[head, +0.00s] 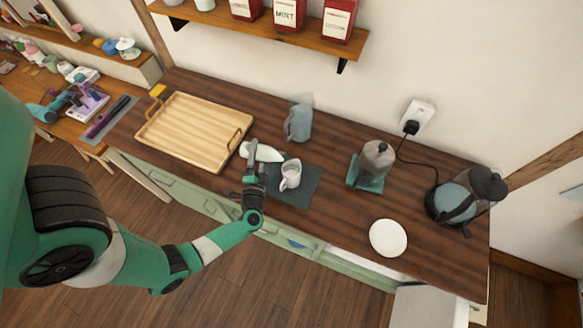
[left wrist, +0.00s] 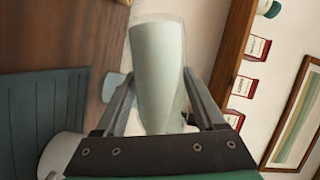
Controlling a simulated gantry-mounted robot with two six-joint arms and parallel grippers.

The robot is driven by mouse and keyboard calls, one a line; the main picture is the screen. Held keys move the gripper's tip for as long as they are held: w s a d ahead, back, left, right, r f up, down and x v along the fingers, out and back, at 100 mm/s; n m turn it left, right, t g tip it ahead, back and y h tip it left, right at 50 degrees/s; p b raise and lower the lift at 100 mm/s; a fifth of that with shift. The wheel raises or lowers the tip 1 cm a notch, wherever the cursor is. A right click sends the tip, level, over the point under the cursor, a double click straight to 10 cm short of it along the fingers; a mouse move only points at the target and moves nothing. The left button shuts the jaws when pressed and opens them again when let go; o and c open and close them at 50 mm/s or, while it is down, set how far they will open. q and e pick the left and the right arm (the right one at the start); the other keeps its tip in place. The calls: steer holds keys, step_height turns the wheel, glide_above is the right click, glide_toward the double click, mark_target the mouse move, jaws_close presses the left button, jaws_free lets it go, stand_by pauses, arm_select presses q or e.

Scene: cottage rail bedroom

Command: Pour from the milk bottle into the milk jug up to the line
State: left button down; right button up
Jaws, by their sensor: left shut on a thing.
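The milk bottle (head: 263,153) is clear with white milk inside. My left gripper (head: 254,167) is shut on it and holds it strongly tilted above the counter, just left of the milk jug. In the left wrist view the bottle (left wrist: 158,75) sits between the two fingers (left wrist: 160,110). The milk jug (head: 291,174) is a small pale jug with a handle, upright on a dark mat (head: 302,193). Part of a pale rounded thing, perhaps the jug, shows at the lower left of the wrist view. The fill line and the jug's milk level cannot be made out. My right gripper is not in view.
A wooden tray (head: 188,128) lies to the left. A grey-blue pitcher (head: 298,122) stands behind the jug. A grey canister (head: 375,160) on a teal coaster, a white plate (head: 388,238) and a kettle (head: 460,202) stand to the right. A shelf (head: 270,32) hangs above.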

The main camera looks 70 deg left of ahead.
arm_select(q)
steer(key=shift+w+d+r+m+y+p, duration=0.1)
steer(key=shift+w+r+m+y+p, duration=0.05)
steer(key=shift+r+m+p, duration=0.3)
steer(key=shift+w+d+r+m+y+p, duration=0.1)
steer(key=shift+r+m+y+p, duration=0.05)
steer(key=shift+r+m+p, duration=0.25)
stand_by(1.9)
steer(key=shift+f, duration=0.1)
